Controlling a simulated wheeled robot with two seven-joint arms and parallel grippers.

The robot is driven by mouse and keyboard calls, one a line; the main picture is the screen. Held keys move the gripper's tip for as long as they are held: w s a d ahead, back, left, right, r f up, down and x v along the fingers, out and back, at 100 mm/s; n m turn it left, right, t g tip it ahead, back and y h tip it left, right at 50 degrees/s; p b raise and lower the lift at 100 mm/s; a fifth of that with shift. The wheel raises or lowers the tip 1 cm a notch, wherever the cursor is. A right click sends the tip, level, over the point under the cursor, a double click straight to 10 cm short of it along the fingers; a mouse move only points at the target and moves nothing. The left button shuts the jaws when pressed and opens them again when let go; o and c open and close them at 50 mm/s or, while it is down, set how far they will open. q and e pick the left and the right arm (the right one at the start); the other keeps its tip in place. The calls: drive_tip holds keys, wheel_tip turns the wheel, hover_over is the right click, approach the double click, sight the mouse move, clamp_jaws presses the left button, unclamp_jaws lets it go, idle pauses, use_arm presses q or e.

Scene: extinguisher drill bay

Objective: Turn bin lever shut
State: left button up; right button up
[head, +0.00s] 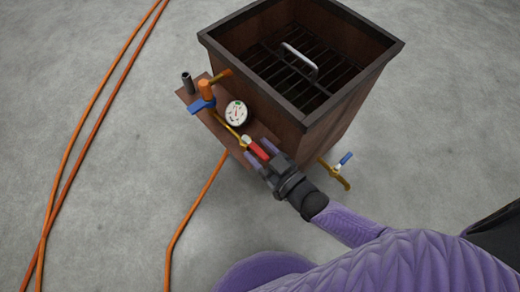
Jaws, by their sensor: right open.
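The brown square bin (345,112) stands on the floor, open at the top. A red lever (258,150) sits on a brass pipe (230,129) at the bin's near left side. My right gripper (260,152) is open, with its purple fingers on either side of the red lever; I cannot tell if they touch it. The gripper hides the lever's near end. A blue-handled tap (346,158) sticks out low at the bin's right side. A blue lever (202,105) sits under an orange fitting (206,89) on the side shelf. My left gripper is not in view.
A round white gauge (236,112) stands close to the right gripper, on the brown side shelf (188,92). A grate with a metal handle (300,60) lies inside the bin. Orange hoses (95,105) run along the floor at left; another (190,213) leaves the shelf. The floor around is clear.

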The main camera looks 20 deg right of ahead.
clamp_jaws()
idle(1.4)
